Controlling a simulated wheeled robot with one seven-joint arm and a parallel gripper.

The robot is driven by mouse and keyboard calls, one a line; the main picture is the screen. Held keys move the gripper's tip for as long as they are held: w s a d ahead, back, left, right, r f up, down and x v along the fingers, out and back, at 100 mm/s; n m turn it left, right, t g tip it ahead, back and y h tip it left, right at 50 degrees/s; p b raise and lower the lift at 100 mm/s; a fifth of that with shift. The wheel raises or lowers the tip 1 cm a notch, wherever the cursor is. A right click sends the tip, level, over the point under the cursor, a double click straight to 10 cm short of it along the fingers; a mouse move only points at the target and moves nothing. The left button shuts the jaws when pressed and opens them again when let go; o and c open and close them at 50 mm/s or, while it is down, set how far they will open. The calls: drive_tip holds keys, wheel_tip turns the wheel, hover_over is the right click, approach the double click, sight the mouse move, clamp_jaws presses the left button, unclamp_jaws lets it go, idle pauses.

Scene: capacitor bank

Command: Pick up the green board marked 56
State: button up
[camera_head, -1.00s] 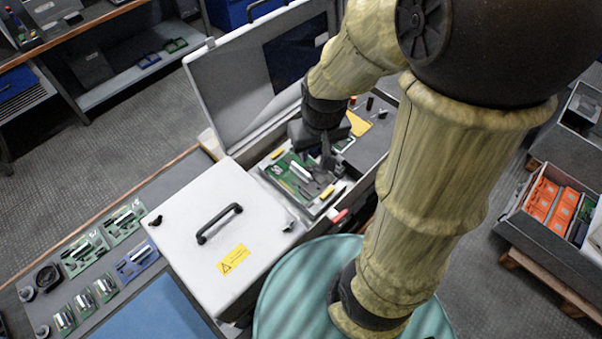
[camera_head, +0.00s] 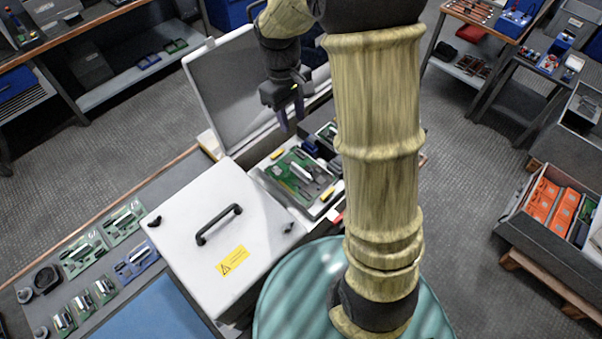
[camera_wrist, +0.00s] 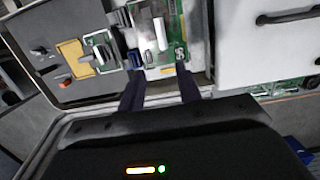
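A large green board (camera_head: 283,180) with a white bar-shaped part lies in the open grey case; it also shows in the wrist view (camera_wrist: 174,28). A small pale label with dark marks sits near its lower right corner in the wrist view; I cannot read a number surely. A smaller green board (camera_wrist: 90,42) lies to its left, beside a yellow piece. My gripper (camera_head: 291,122) is raised near the case's open lid, above and apart from the boards. In the wrist view my gripper (camera_wrist: 159,72) has its two fingers apart with nothing between them.
The case's lid (camera_head: 222,90) stands open behind. A white box with a black handle (camera_head: 219,223) stands left of the boards. More green boards (camera_head: 85,252) and a blue one (camera_head: 136,262) lie on the bench at left. An orange-filled crate (camera_head: 548,205) stands at right.

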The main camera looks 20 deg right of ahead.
drive_tip(key=p, duration=0.3)
hover_over(301, 169)
drive_tip(key=w, duration=0.1)
drive_tip(key=f, duration=1.2)
drive_tip(key=shift+w+a, duration=0.15)
drive_tip(key=shift+a, duration=0.1)
drive_tip(key=shift+f, duration=0.1)
drive_tip(key=shift+s+f+p, duration=0.3)
drive_tip(key=shift+f+p, duration=0.2)
drive_tip(key=shift+p, duration=0.1)
drive_tip(key=shift+s+d+f+p, duration=0.15)
drive_tip(key=shift+f+p, duration=0.25)
drive_tip(key=shift+f, duration=0.6)
drive_tip(key=shift+s+f+p, duration=0.15)
drive_tip(key=shift+f+p, duration=0.2)
drive_tip(key=shift+f, duration=0.65)
clamp_jaws()
